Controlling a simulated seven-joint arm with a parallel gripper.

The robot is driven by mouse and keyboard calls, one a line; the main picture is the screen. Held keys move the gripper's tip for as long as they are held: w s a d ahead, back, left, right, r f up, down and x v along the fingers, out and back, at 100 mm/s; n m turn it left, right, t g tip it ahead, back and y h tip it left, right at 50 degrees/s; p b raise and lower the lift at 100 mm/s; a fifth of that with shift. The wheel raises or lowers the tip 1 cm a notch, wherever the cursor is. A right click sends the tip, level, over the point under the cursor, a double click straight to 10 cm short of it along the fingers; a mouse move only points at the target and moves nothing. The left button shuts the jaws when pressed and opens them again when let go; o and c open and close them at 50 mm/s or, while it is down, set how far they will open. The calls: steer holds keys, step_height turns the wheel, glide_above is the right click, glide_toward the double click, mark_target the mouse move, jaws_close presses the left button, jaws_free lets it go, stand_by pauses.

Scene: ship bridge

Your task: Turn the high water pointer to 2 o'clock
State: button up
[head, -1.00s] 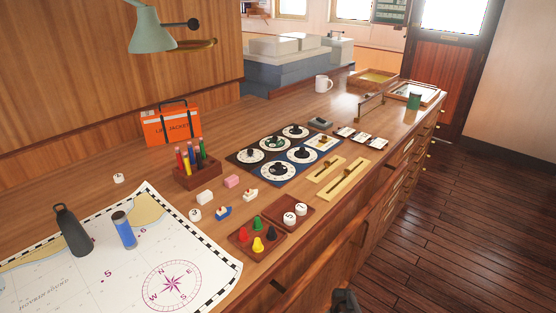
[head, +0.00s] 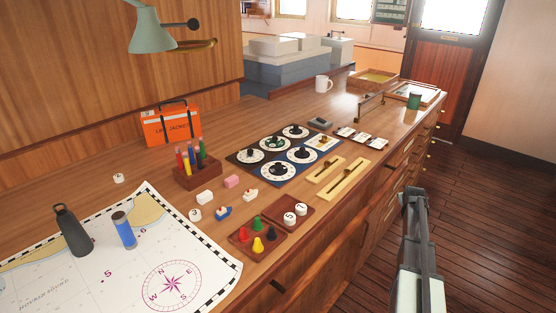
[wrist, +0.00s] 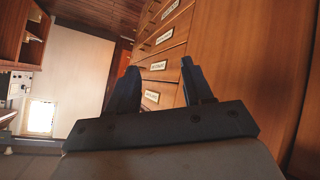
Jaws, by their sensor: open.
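A dark blue panel (head: 262,182) with several round white dials and black knobs lies on the wooden counter in the head view. The dials include one at the front (head: 277,170), one at the left (head: 250,155) and one at the back (head: 295,131). Their labels are too small to read, so I cannot tell which is the high water pointer. My gripper (head: 412,192) is in front of the counter, to the right of the panel and well apart from it. In the wrist view my gripper (wrist: 157,85) is open and empty, with labelled drawers beyond its fingers.
A pencil holder (head: 198,172), a tray with coloured pawns (head: 258,238) and a tray with white numbered discs (head: 294,214) stand nearby. A white mug (head: 323,84) stands behind. The floor on the right is clear.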

steer(key=w+d+r+t, duration=0.1)
steer(key=w+d+r, duration=0.15)
steer(key=r, duration=0.55)
steer(key=w+d+r+t, duration=0.1)
steer(key=w+r, duration=0.2)
steer(key=r, duration=0.5)
steer(key=w+a+r+g+y, duration=0.1)
steer(key=w+a+r, duration=0.1)
steer(key=a, duration=0.5)
steer(key=w+a+r+m+y, duration=0.1)
steer(key=w+a+r, duration=0.1)
steer(key=a, duration=0.5)
steer(key=w+a+r+g+y, duration=0.1)
steer(key=w+a+r, duration=0.1)
steer(key=a, duration=0.5)
steer(key=shift+a+r+m+g, duration=0.25)
steer(key=shift+r+m+g, duration=0.05)
steer(key=shift+r, duration=0.5)
steer(key=s+a+r+m+g+y, duration=0.2)
steer(key=a+r+g, duration=0.1)
steer(key=a, duration=1.2)
step_height(320, 180, up, 9)
steer(key=m+g, duration=0.4)
steer(key=g, duration=0.1)
glide_above(278, 163)
step_height(278, 163, down, 14)
steer(key=shift+s, duration=0.1)
steer(key=shift+c, duration=0.2)
